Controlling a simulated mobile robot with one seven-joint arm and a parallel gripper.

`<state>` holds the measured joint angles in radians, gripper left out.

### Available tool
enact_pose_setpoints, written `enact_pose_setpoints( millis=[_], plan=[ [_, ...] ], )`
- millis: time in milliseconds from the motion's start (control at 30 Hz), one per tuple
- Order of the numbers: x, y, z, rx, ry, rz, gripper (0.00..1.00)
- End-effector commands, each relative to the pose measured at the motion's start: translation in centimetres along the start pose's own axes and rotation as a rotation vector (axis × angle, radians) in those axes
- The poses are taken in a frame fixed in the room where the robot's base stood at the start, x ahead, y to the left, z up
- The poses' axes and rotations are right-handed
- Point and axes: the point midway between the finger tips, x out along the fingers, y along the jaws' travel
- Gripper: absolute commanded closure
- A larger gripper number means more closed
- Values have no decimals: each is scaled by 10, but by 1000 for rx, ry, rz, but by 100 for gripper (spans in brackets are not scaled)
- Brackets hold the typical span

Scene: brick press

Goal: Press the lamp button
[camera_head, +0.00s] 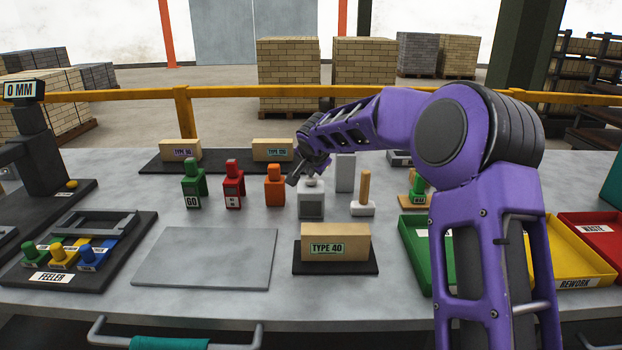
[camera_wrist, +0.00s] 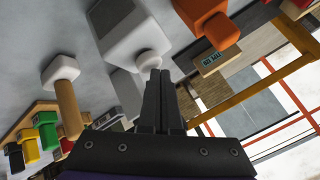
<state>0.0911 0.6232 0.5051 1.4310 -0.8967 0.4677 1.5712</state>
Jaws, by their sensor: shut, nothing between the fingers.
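A small light grey box (camera_head: 311,204) with a round pale button (camera_head: 312,182) on top stands in the middle of the table. I take this as the lamp button; its front label is too small to read. In the wrist view the box (camera_wrist: 122,28) and its round white button (camera_wrist: 148,60) lie just ahead of my fingertips. My gripper (camera_head: 296,181) is shut and empty, close to the button, and its fingers (camera_wrist: 157,78) show in the wrist view. The tips overlap the button's edge there; I cannot tell whether they touch it.
An orange block (camera_head: 275,189) stands close on the left, with red (camera_head: 233,188) and green (camera_head: 194,188) ones beyond. A wooden-handled tool (camera_head: 364,195) and a tall grey block (camera_head: 345,172) stand right. A TYPE 40 brick (camera_head: 336,242) sits in front. A bare grey plate (camera_head: 205,258) lies front left.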

Motion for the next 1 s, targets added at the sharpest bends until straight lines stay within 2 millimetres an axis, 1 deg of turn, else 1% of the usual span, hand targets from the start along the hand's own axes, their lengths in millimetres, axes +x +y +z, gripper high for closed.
enact_pose_setpoints(
  millis=[667, 1000],
  plan=[
    [4, 3, 3, 0, -1, 2, 100],
    [-8, -6, -6, 0, 0, 0, 100]
  ],
)
